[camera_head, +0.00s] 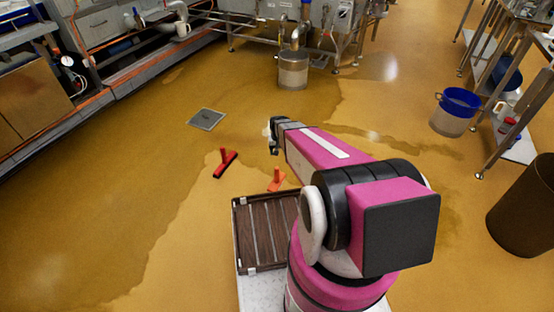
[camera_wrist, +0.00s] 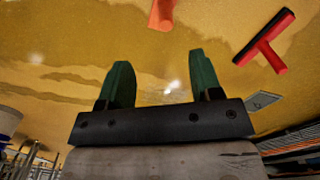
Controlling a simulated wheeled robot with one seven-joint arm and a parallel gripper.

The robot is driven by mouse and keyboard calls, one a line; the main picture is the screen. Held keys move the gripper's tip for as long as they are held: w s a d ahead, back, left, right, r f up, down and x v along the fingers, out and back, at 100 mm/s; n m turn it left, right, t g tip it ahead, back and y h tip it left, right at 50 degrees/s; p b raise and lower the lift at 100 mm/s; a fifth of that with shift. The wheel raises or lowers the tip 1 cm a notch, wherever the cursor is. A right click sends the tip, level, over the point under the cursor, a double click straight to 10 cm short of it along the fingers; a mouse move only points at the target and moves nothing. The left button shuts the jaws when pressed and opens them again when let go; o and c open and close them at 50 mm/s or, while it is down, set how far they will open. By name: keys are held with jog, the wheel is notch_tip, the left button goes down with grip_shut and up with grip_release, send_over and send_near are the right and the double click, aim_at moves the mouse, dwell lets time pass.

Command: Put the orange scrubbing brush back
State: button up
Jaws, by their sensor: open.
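The orange scrubbing brush (camera_head: 276,181) lies on the wet yellow floor just beyond the dark slatted rack, with its handle sticking up. In the wrist view only part of the orange brush (camera_wrist: 162,14) shows, cut off by the top edge. My gripper (camera_head: 272,136) is held out over the floor beyond the brush. In the wrist view my gripper (camera_wrist: 158,62) has its two green fingers apart with nothing between them. The brush is clear of the fingers.
A red squeegee (camera_head: 225,164) lies left of the brush; it also shows in the wrist view (camera_wrist: 266,44). The slatted rack (camera_head: 265,231) is in front. A floor drain (camera_head: 206,119), a blue-rimmed bucket (camera_head: 456,110) and a brown bin (camera_head: 525,210) stand around. Floor at left is clear.

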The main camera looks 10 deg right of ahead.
jog(key=s+r, duration=0.8)
jog(key=r, duration=0.3)
jog(key=s+r+n, duration=0.1)
jog(key=s+r, duration=0.7)
jog(key=r, duration=0.3)
jog(key=shift+s+r, duration=0.25)
jog(key=shift+s, duration=0.15)
